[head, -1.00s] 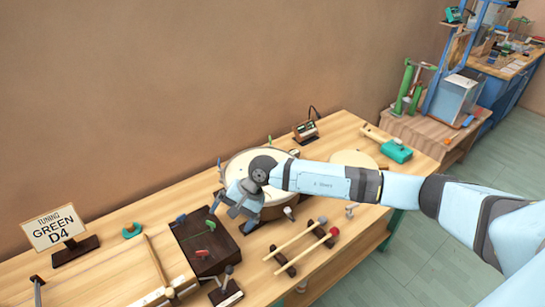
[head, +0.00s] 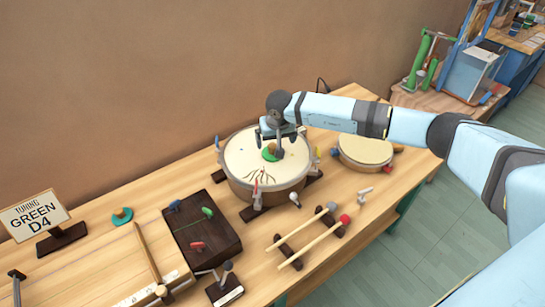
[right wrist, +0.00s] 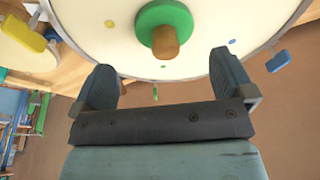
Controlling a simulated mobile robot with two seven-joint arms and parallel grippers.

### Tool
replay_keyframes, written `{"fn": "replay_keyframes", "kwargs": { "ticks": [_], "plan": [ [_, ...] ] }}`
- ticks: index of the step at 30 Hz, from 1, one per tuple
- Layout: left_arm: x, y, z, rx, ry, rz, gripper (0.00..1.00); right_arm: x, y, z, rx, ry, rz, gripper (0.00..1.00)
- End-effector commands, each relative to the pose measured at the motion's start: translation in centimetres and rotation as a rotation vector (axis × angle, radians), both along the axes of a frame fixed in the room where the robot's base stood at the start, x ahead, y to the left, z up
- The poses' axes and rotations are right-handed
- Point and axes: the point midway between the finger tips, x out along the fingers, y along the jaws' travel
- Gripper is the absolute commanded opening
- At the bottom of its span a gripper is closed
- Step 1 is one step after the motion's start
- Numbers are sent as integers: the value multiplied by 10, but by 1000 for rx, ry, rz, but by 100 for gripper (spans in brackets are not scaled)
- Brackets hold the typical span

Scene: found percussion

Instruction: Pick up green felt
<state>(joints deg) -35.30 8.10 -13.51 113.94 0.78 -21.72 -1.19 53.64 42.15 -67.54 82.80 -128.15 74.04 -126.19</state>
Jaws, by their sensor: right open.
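The green felt (head: 269,155) is a small round pad with a brown knob on top. It lies on the cream head of the large drum (head: 240,160). My right gripper (head: 279,135) is above the drum, close to the felt, and partly covers the felt's surroundings. In the right wrist view the green felt (right wrist: 150,18) lies just beyond the spread fingers of the open, empty right gripper (right wrist: 163,75). My left gripper is out of view.
A teal pad with a knob (head: 122,216) lies by the GREEN D4 sign (head: 35,215). A dark box (head: 205,240) with coloured pegs, two mallets (head: 300,228) and a smaller drum (head: 365,150) surround the large drum. Tuning pegs stand around its rim.

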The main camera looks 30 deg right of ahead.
Motion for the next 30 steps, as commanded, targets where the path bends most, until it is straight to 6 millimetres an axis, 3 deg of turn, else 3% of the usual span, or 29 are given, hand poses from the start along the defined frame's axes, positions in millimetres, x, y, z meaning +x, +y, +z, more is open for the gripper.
{"fn": "replay_keyframes", "kwargs": {
  "ticks": [5, 14, 22, 28, 30],
  "plan": [
    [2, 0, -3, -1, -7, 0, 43, 3, 1, -9, 2, 0, 1, 100],
    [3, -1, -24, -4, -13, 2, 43, 16, 2, -51, 2, 1, -2, 100],
    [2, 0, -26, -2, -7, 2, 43, 17, 2, -52, 1, 0, -2, 100],
    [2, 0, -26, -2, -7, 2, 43, 17, 1, -52, 1, 0, -2, 54],
    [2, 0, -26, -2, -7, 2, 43, 17, 2, -52, 1, 0, -2, 49]
  ]
}}
